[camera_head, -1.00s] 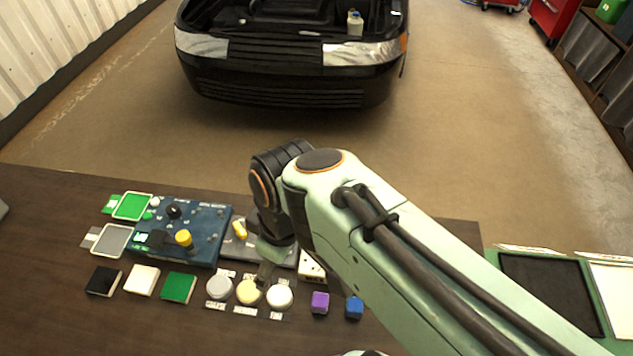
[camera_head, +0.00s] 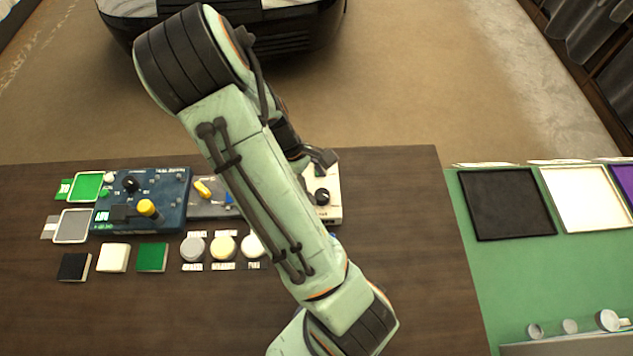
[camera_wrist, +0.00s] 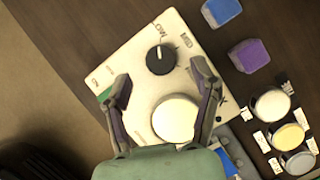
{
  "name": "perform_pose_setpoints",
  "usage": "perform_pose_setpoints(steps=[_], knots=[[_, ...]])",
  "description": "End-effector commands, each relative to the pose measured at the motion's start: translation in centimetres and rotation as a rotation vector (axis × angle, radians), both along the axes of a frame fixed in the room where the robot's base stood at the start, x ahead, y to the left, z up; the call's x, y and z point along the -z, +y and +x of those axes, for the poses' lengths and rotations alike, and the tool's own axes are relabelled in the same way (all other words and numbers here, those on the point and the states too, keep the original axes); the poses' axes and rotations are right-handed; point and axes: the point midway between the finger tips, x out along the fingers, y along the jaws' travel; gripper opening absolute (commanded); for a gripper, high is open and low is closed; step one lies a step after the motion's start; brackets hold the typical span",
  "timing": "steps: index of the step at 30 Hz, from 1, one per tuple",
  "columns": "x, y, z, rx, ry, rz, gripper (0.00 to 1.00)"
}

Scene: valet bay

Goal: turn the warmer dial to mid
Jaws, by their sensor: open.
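The warmer panel, a white box (camera_wrist: 137,65), fills the middle of the wrist view. It also shows in the head view (camera_head: 334,184), partly behind my arm. Its black dial (camera_wrist: 160,59) has a white mark that points toward the LOW label; another label, which seems to read MID, is to the right. The dial also shows in the head view (camera_head: 322,197). My gripper (camera_wrist: 164,82) is open and empty above the panel, its fingers spread on either side of a round white disc (camera_wrist: 175,118). The dial lies just beyond the fingertips, apparently untouched.
A green switch (camera_wrist: 104,94) is partly hidden by the left finger. Purple (camera_wrist: 249,55) and blue (camera_wrist: 221,11) blocks lie near the panel. Round buttons (camera_wrist: 271,104) stand close by. A blue control box (camera_head: 165,210) is left of my arm; a green mat (camera_head: 480,275) lies right.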

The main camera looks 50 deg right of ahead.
Motion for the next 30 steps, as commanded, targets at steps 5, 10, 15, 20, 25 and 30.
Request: perform_pose_setpoints(steps=[5, 10, 15, 20, 25, 30], knots=[[2.3, -0.3, -0.9, 0.002, 0.002, 0.001, 0.62], [2.9, -0.4, -1.2, 0.002, -0.001, 0.001, 0.62], [2.9, -0.4, -1.1, 0.001, -0.002, 0.001, 0.62], [2.9, -0.4, -1.1, 0.001, -0.002, 0.001, 0.15], [2.9, -0.4, -1.1, 0.001, -0.002, 0.001, 0.00], [2.9, -0.4, -1.1, 0.014, -0.001, 0.001, 0.00]])
